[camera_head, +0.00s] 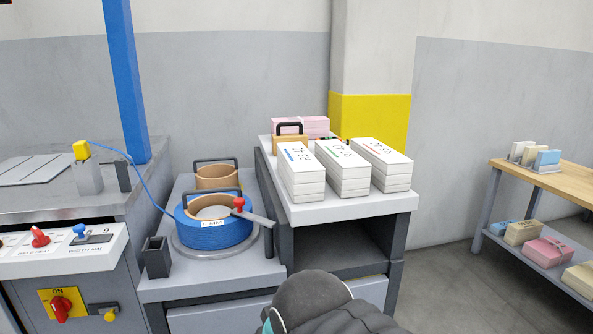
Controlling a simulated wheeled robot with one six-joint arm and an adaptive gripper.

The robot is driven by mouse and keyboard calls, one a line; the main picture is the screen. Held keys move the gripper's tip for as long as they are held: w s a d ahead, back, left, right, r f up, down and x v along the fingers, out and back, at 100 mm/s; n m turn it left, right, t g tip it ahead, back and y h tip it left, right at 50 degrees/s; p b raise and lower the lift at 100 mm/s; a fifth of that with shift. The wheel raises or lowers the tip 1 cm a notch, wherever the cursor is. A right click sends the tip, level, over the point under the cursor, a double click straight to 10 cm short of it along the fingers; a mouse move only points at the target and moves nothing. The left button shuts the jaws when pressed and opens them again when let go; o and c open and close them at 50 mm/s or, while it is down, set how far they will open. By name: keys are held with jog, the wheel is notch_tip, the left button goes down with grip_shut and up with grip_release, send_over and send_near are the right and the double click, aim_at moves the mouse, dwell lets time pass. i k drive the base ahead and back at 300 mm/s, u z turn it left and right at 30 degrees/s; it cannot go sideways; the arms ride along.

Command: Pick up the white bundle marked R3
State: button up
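Three white bundles stand side by side on a light-topped table right of centre. The left bundle (302,173) has a blue mark on top, the middle bundle (343,168) a green mark, and the right bundle (382,165) a red mark. Each is a stack of white layers with dark print on its top face. The print is too small and slanted to tell surely which one reads R3. A dark rounded part of my arm shows at the bottom centre, in front of the table. My gripper's fingers are not in view.
Behind the bundles are pink stacks (315,126) and a tan block with a dark handle (290,142). A blue strap reel (213,234) sits left of the table (355,208). A wooden-topped shelf (575,183) stands at right, with open floor between.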

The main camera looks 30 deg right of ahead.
aim_at(303, 177)
jog(key=z, duration=3.65)
jog(key=k, duration=1.25)
jog(key=u, duration=1.9)
